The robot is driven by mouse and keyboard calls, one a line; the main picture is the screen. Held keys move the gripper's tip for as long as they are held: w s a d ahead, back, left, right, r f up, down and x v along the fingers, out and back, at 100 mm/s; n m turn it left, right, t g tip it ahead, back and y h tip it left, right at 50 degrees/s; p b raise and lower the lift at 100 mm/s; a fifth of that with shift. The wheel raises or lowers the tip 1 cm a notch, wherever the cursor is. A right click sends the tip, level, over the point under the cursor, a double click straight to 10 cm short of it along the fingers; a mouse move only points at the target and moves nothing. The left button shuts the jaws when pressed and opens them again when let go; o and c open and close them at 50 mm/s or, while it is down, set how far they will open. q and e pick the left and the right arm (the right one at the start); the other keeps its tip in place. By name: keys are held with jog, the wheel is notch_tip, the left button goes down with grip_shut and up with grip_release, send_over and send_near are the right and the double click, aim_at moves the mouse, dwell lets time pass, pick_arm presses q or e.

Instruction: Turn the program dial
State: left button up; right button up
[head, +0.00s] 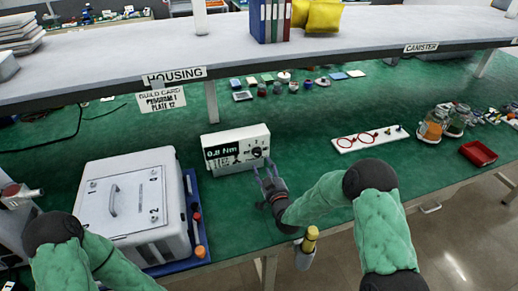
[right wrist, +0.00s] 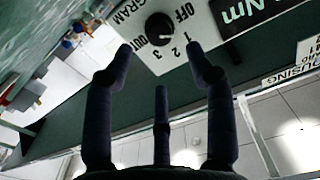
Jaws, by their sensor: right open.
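The white control box (head: 236,148) stands on the green bench, with a dark display reading about "0.8 Nm". Its black program dial (head: 257,152) is on the right of the front face. In the right wrist view the round dial (right wrist: 159,27) has printed marks OFF, 1, 2 and 3 around it; its pointer setting is too unclear to tell. My right gripper (head: 268,168) is open and empty just in front of the dial. Its fingers (right wrist: 160,48) point at the dial from either side, apparently short of touching. My left arm shows at bottom left; its gripper is out of view.
A build card (head: 161,101) hangs from the shelf edge and seems to read program 1. A white lidded case (head: 130,205) on a blue tray (head: 198,238) stands left of the box. A white plate with red rings (head: 368,138) lies right. The shelf (head: 240,45) overhangs behind.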

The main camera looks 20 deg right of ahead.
aim_at(258, 155)
jog(key=shift+n, duration=0.5)
jog(key=w, duration=0.3)
jog(key=w+b, duration=0.1)
jog(key=w, duration=0.2)
jog(key=shift+w+a+f+b, duration=0.15)
jog(key=shift+w+f+b, duration=0.05)
jog(key=shift+b, duration=0.1)
jog(key=shift+w+r, duration=0.1)
jog(key=shift+w, duration=0.4)
